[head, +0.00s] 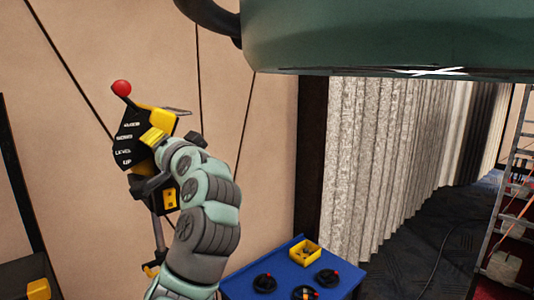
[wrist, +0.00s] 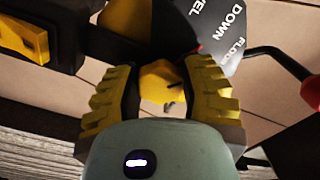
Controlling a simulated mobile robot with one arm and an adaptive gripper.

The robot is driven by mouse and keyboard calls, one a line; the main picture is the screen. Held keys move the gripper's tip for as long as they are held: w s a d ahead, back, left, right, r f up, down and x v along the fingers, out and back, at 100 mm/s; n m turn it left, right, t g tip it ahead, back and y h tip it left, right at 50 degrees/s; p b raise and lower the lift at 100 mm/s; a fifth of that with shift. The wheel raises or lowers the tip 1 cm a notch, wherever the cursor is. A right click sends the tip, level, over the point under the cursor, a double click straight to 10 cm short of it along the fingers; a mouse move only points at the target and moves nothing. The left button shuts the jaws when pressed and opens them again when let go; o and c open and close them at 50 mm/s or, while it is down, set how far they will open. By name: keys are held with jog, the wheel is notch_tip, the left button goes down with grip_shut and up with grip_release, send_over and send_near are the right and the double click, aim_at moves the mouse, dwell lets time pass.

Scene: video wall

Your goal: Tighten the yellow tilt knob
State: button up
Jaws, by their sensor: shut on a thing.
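The yellow tilt knob (wrist: 157,76) sits between the two ridged yellow-and-black fingers of my gripper (wrist: 162,80) in the wrist view. The fingers are closed on it from left and right. In the head view my gripper (head: 152,148) is at the stand's head, left of centre, and largely hides the knob. A black plate (head: 130,141) with white lettering, including "LEVEL" and "UP", stands just left of the gripper. The plate also shows behind the knob in the wrist view (wrist: 232,32).
A lever with a red ball (head: 121,88) rises above the plate; its red end shows at right in the wrist view (wrist: 311,92). A ladder (head: 503,205) stands far right. Dark floor lies beyond the table.

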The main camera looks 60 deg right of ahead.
jog(key=m+p, duration=0.1)
jog(key=m, duration=0.3)
jog(key=shift+r+m, duration=0.1)
jog(key=shift+m, duration=0.2)
jog(key=shift+m+p, duration=0.8)
jog(key=shift+m, duration=1.8)
jog(key=o, duration=1.2)
jog(key=shift+v, duration=6.05)
